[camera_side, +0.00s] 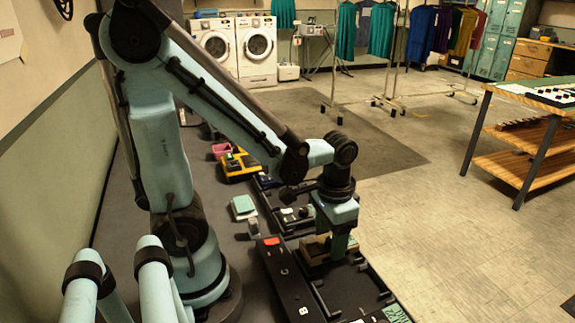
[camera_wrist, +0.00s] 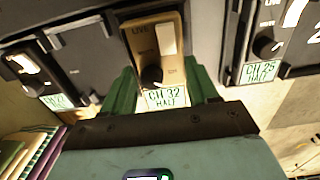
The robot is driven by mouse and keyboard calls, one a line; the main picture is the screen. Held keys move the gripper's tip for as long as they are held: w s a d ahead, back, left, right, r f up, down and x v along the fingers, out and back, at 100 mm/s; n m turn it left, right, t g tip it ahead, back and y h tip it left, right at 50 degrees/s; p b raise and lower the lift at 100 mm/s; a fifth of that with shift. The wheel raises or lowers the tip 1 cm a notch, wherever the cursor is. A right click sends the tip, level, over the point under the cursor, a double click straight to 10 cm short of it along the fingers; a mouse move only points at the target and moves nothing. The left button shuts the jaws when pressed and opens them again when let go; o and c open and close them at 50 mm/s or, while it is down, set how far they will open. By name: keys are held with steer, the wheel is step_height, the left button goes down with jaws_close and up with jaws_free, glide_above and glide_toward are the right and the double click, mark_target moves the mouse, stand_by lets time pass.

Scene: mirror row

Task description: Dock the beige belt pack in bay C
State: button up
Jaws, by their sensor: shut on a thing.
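The beige belt pack (camera_wrist: 176,62) has a dark knob, a light switch plate and a label reading CH 32 HALF. It sits between the green fingers of my gripper (camera_wrist: 160,92) in the wrist view. In the side view my gripper (camera_side: 338,250) points down over the black dock row, with the beige pack (camera_side: 314,252) low at its fingers. My gripper is shut on the pack. The pack's underside is hidden, so I cannot tell whether it touches the dock. I cannot make out which bay is C.
In the wrist view, a dark pack (camera_wrist: 40,76) is on the left and another, labelled CH 25 HALF (camera_wrist: 262,72), is on the right. In the side view, a yellow tray (camera_side: 236,166) and a teal-topped block (camera_side: 243,206) lie farther back. Open floor lies right.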

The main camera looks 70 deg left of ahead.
steer(key=shift+f, duration=1.1)
stand_by(0.8)
steer(key=o, duration=1.2)
steer(key=shift+o, duration=0.2)
steer(key=shift+r, duration=0.1)
steer(key=shift+r, duration=5.95)
steer(key=t, duration=0.3)
steer(key=shift+w+d+f, duration=0.25)
steer(key=shift+w+f, duration=0.15)
steer(key=t, duration=0.1)
steer(key=w+t, duration=0.1)
steer(key=t, duration=0.2)
steer(key=shift+w+d+r, duration=0.1)
steer(key=shift+w+d, duration=0.15)
steer(key=shift+w, duration=0.05)
